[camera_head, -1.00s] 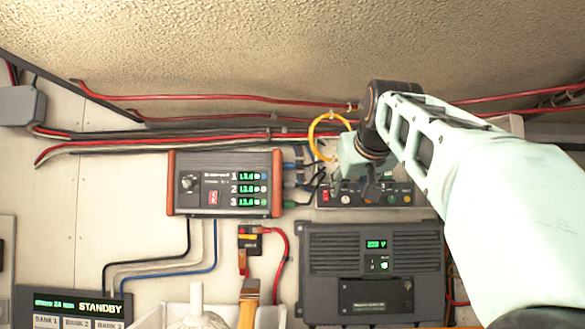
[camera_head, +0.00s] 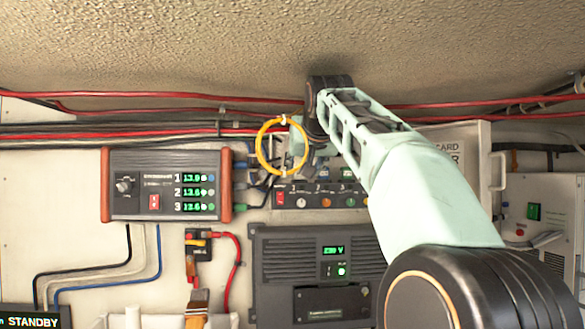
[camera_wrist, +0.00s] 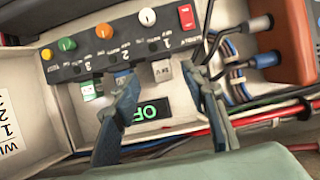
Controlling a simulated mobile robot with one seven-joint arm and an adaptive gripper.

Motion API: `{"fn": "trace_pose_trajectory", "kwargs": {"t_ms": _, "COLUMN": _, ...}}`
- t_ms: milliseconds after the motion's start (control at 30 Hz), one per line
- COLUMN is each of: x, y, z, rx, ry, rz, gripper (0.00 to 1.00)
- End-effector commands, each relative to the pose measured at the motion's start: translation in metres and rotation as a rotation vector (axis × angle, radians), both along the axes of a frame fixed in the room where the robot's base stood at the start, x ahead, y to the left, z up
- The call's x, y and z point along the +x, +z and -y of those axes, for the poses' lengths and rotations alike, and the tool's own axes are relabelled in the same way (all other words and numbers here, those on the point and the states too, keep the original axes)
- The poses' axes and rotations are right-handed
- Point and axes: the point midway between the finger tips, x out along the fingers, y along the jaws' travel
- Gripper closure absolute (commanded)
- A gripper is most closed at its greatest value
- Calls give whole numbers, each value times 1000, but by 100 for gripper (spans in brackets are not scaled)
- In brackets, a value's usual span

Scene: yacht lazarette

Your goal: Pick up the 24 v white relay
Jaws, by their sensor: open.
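In the wrist view, a small white block with dark lettering, which looks like the white relay (camera_wrist: 162,70), sits against the edge of a dark knob panel (camera_wrist: 120,42). My gripper (camera_wrist: 161,78) is open, with one finger on each side of the white block and a gap to each. I cannot tell whether the fingertips reach past its face. A blue block (camera_wrist: 121,72) and a green-and-white block (camera_wrist: 91,89) sit in the same row, partly behind or beside the left finger.
A green OFF display (camera_wrist: 150,110) lies close to the fingers. Cables (camera_wrist: 236,75) run beside the right finger. In the head view a yellow ring (camera_head: 262,150) is beside my wrist, a charger (camera_head: 165,185) is left, and an inverter (camera_head: 290,265) is below. Red cables (camera_head: 180,97) run above.

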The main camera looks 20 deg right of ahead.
Motion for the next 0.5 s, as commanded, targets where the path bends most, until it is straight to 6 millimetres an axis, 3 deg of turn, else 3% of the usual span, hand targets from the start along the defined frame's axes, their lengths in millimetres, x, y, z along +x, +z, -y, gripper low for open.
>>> {"fn": "trace_pose_trajectory", "kwargs": {"t_ms": 267, "x": 17, "y": 1, "z": 3, "rx": -1, "ry": 2, "rz": 0, "gripper": 59}}
{"fn": "trace_pose_trajectory", "kwargs": {"t_ms": 500, "x": 50, "y": -2, "z": 9, "rx": 2, "ry": 3, "rz": -2, "gripper": 59}}
